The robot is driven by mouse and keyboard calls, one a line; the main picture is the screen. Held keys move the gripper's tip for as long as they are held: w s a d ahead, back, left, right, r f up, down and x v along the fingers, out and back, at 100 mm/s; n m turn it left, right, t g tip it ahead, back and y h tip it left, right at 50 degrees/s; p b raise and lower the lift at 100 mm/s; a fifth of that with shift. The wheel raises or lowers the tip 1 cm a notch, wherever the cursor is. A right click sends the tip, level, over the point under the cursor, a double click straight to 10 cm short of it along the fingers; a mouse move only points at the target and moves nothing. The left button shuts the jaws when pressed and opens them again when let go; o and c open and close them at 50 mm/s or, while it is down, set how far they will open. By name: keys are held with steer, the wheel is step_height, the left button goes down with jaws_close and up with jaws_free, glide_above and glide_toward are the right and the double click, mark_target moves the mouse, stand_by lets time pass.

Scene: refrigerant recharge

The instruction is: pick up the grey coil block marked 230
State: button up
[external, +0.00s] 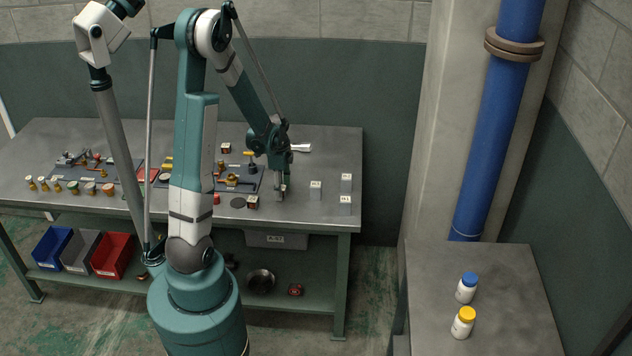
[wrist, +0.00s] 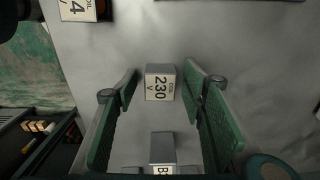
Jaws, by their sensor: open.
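The grey coil block marked 230 (wrist: 160,84) stands on the table in the wrist view, its white label facing the camera. My gripper (wrist: 161,75) is open, with one green finger on each side of the block and a visible gap at both sides. I cannot tell how far the fingertips are above the table. In the external view my gripper (external: 281,190) points down over the right part of the bench. The 230 block cannot be made out clearly there, near the fingers.
Another grey block (wrist: 162,147) with a partly cut-off label stands below it in the wrist view. A dark block marked 24 (wrist: 78,10) is at upper left. Several grey blocks (external: 316,190) stand right of my gripper on the bench (external: 325,150). Fittings on mats lie left.

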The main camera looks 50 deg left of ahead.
steer(key=c, duration=1)
steer(key=shift+r, duration=0.2)
steer(key=shift+r+p, duration=0.7)
steer(key=shift+r, duration=4.1)
